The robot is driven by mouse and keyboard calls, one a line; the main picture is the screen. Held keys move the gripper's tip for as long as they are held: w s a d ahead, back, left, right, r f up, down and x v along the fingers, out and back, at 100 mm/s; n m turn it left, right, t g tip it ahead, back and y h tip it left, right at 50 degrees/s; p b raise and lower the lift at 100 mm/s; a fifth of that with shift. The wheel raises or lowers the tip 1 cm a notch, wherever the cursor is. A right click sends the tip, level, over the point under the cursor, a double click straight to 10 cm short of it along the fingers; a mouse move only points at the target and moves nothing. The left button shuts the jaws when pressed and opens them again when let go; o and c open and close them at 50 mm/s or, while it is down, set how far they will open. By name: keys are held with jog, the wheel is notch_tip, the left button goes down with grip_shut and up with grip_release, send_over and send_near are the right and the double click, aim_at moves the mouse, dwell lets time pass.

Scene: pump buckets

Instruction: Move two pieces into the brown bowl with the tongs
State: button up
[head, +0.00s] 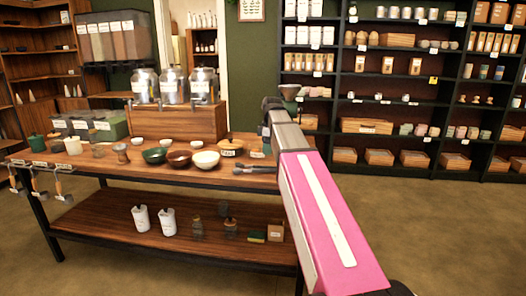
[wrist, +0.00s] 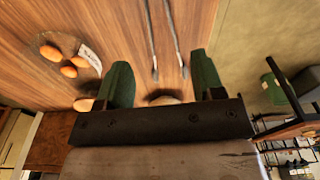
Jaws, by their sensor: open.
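The brown bowl (head: 179,159) stands on the table between a green bowl (head: 155,156) and a white bowl (head: 206,160). The dark metal tongs (head: 255,170) lie on the table to the right of the white bowl. In the wrist view the two slim tong arms (wrist: 152,45) run up out of frame, their ends near my fingers. My gripper (wrist: 160,75) is open and empty, its green fingers apart on either side of the tong ends. Several orange-brown pieces (wrist: 68,71) lie in a clear dish with a white label, left of the tongs in the wrist view.
A labelled pot (head: 231,147) stands behind the white bowl. Metal dispensers (head: 173,85) stand on a wooden box at the back. Scoops (head: 62,190) hang at the table's left end. The lower shelf (head: 110,212) holds white containers. Open floor lies right of the table.

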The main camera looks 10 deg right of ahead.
jog(key=shift+f, duration=0.1)
dwell(0.3)
jog(key=shift+w+a+f, duration=0.1)
jog(key=shift+a+f, duration=0.05)
jog(key=shift+f, duration=1.3)
jog(key=shift+s+a+f, duration=0.1)
jog(key=shift+a+f, duration=0.05)
jog(key=shift+f, duration=1.35)
jog(key=shift+w+a+f, duration=0.1)
jog(key=shift+a+f, duration=0.05)
jog(key=shift+f, duration=1.3)
jog(key=c, duration=0.7)
jog(key=shift+r, duration=0.1)
notch_tip(320, 180, up, 12)
jog(key=shift+f, duration=0.1)
